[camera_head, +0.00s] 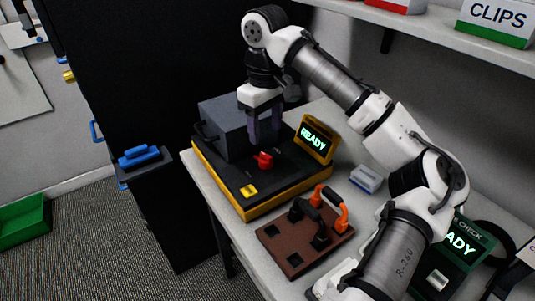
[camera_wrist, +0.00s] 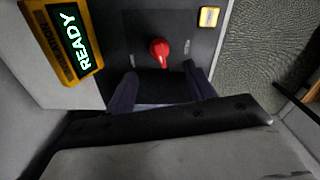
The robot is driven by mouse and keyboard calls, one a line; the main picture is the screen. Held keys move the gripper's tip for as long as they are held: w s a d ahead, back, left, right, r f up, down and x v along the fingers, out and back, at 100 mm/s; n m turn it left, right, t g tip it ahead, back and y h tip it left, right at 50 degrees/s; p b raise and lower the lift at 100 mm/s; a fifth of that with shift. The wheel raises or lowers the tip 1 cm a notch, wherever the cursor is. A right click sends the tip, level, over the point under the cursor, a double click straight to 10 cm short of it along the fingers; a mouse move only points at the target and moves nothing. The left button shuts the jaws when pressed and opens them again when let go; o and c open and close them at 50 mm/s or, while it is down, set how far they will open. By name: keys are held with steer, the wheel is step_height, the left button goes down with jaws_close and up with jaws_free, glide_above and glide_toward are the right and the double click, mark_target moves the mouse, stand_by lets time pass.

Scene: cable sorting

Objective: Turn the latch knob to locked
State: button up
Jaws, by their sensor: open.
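The red latch knob (camera_head: 263,160) stands on the dark top panel of a yellow-edged station (camera_head: 285,191). In the wrist view the knob (camera_wrist: 159,49) has a narrow tip pointing toward my gripper, with small pale marks on the panel to either side, too small to read. My gripper (camera_head: 265,136) points down just above and behind the knob, beside a grey box. In the wrist view its two dark fingers (camera_wrist: 162,78) are spread apart with nothing between them, and the knob shows just beyond their tips. I see no contact with the knob.
The grey box (camera_head: 222,128) with a handle stands left of my gripper. A READY display (camera_head: 314,139) stands to the right. A yellow button (camera_head: 249,190) is at the panel's front. A brown board (camera_head: 285,262) with black and orange handles lies in front.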

mark_target(266, 155)
step_height(266, 155, down, 8)
steer(key=shift+f, duration=0.25)
steer(key=c, duration=1)
steer(key=shift+r+m+p, duration=0.35)
steer(key=shift+m+p, duration=0.25)
steer(key=shift+p, duration=0.65)
steer(key=shift+f+m+p, duration=0.15)
steer(key=shift+m+p, duration=0.45)
steer(key=shift+p, duration=0.1)
steer(key=shift+f, duration=0.2)
steer(key=o, duration=1)
steer(key=shift+r, duration=0.15)
